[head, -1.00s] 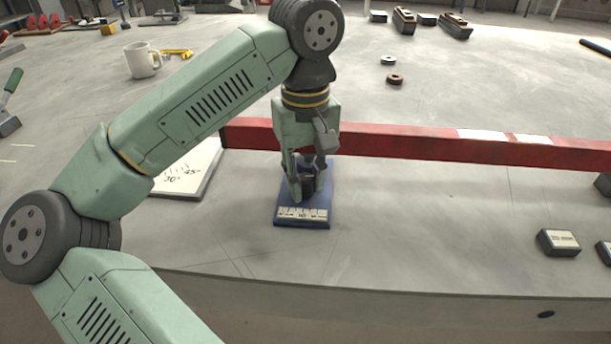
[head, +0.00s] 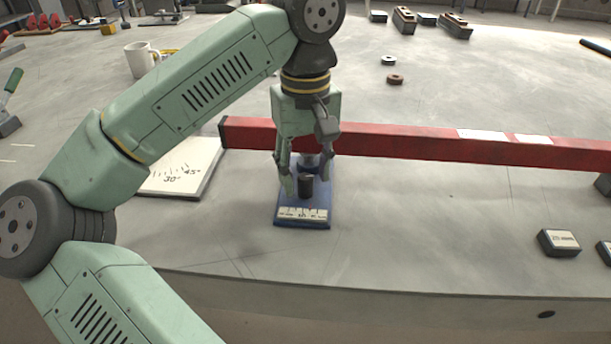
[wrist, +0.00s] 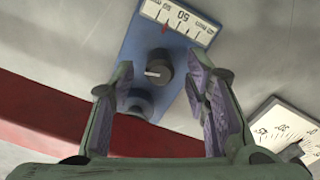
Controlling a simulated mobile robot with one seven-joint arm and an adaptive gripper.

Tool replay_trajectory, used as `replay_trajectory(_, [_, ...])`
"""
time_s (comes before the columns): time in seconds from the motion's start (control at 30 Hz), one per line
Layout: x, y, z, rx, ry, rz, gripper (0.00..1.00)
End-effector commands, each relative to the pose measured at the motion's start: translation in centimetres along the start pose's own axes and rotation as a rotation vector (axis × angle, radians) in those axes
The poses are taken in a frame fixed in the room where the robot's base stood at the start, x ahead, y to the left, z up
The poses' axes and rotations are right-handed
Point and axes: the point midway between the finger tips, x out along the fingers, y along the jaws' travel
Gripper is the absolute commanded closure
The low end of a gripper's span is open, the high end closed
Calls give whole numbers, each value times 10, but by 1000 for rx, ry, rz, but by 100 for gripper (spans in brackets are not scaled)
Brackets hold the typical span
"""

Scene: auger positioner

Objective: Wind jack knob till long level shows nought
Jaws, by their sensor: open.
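The jack has a blue base (head: 303,215) with a white scale at its front edge. A black knob (head: 306,186) stands on it. In the wrist view the knob (wrist: 158,68) shows a pale index line pointing left, and a red pointer on the scale (wrist: 178,20) sits near the 50 mark. My gripper (head: 305,176) is open just above the knob, its fingers on either side and apart from it. A long red bar (head: 420,144) crosses behind the knob, over the jack's rear. Its white patches are too small to read, and I see no level reading.
A white angle plate (head: 183,172) marked 30° and 45° lies left of the jack. A small dark labelled block (head: 558,242) lies to the right. A mug (head: 140,60) and two rings stand behind the bar.

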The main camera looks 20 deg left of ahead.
Motion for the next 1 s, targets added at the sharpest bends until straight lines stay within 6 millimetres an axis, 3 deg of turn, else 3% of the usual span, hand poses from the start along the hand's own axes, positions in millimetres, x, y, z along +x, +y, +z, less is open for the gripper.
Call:
replay_trajectory(0.1, [-23,0,0,-2,4,-1,57])
replay_trajectory(0.33, [-51,0,0,-1,2,-1,57])
replay_trajectory(1.0, [-56,0,0,1,0,0,57])
